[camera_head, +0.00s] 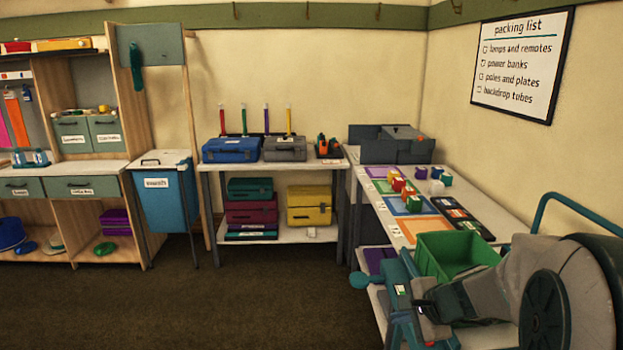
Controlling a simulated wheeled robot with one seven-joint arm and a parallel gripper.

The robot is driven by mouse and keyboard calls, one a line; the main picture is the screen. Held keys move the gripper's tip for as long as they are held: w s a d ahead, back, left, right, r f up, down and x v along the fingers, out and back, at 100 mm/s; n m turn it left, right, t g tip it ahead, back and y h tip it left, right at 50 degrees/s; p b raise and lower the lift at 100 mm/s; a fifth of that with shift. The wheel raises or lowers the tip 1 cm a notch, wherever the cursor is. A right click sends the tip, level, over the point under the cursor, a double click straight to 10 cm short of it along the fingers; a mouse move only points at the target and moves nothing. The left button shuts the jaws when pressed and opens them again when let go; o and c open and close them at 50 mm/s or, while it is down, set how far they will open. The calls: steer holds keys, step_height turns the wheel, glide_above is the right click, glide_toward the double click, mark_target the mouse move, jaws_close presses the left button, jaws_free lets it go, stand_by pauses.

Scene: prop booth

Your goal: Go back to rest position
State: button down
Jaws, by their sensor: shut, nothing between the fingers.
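My grey arm (490,290) reaches in from the lower right corner, folded low over the right-hand table. My gripper (426,308) is at its left end, next to teal parts at the front of that table. The fingers are small and dark and partly hidden, and they look shut with nothing between them. A green bin (428,262) stands just behind the gripper and arm; I cannot tell whether they touch it.
The right table (478,222) holds coloured mats, small blocks and a grey case (390,145). The back table (275,167) bears a blue toolbox (231,150). Shelves and a blue bin (164,200) stand left. The dark floor (200,305) is clear.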

steer(key=s+a+r+n+g+h+p, duration=0.1)
steer(key=s+a+r+n+g+h, duration=0.1)
steer(key=s+n, duration=0.5)
steer(key=s+a+r+n+g+h+p, duration=0.1)
steer(key=s+a+r+n+h+p, duration=0.1)
steer(key=s+r+n, duration=0.3)
steer(key=s+n, duration=0.3)
steer(key=s, duration=0.3)
steer(key=shift+a+g+p, duration=0.25)
steer(key=shift+g+p, duration=0.05)
steer(key=shift+g, duration=0.1)
